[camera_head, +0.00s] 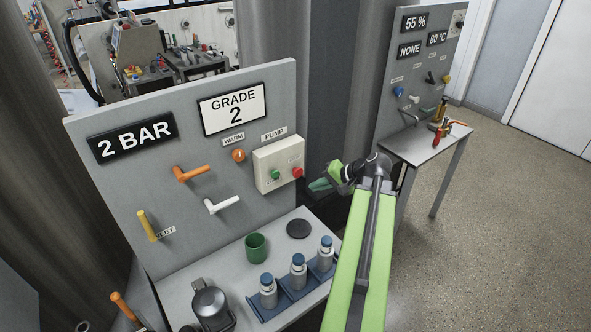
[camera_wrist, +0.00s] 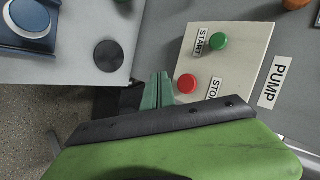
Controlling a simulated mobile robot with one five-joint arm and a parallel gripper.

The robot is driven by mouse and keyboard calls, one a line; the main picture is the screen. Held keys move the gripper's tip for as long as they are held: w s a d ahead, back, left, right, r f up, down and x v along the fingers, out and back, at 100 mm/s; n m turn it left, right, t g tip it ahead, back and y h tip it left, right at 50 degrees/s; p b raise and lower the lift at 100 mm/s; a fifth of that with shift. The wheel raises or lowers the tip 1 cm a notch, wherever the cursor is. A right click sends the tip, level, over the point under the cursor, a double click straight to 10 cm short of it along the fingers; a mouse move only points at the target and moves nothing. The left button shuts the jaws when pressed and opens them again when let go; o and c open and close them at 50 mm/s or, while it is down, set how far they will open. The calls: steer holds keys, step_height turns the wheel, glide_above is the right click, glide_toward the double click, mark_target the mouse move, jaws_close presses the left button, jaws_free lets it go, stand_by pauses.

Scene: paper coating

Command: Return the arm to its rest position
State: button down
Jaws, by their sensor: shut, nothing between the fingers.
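My green arm reaches up from the lower right of the head view. My gripper (camera_head: 320,185) is at its end, just right of the pump box (camera_head: 277,163). The fingers are shut with nothing between them. In the wrist view the gripper (camera_wrist: 159,88) points toward the red stop button (camera_wrist: 187,83), with its tips close beside it. I cannot tell whether they touch it. The green start button (camera_wrist: 218,41) is further off on the same box.
A grey panel (camera_head: 107,190) with levers stands behind a small table. The table holds a green cup (camera_head: 256,247), a black disc (camera_head: 299,229) and several blue-capped bottles. A second panel and table (camera_head: 424,150) stand right of my arm. Open floor (camera_head: 510,215) lies at right.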

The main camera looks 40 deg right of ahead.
steer(key=w+a+f+n+g, duration=0.2)
steer(key=w+a, duration=0.1)
steer(key=a, duration=0.4)
steer(key=w+a+f+n+g+y, duration=0.1)
steer(key=w+a+f+n+g, duration=0.15)
steer(key=a, duration=0.45)
steer(key=w+a+f+n+g, duration=0.1)
steer(key=w+a, duration=0.2)
steer(key=a, duration=0.3)
steer(key=a+f+n+g+h, duration=0.1)
steer(key=a+n+g+h, duration=0.1)
steer(key=a, duration=0.9)
steer(key=a+f+n+g+h, duration=0.1)
steer(key=a+n, duration=0.3)
steer(key=a, duration=0.7)
steer(key=shift+a+f+n+g+h, duration=0.2)
steer(key=shift+f+n+g+h, duration=0.15)
steer(key=shift+g+h, duration=0.1)
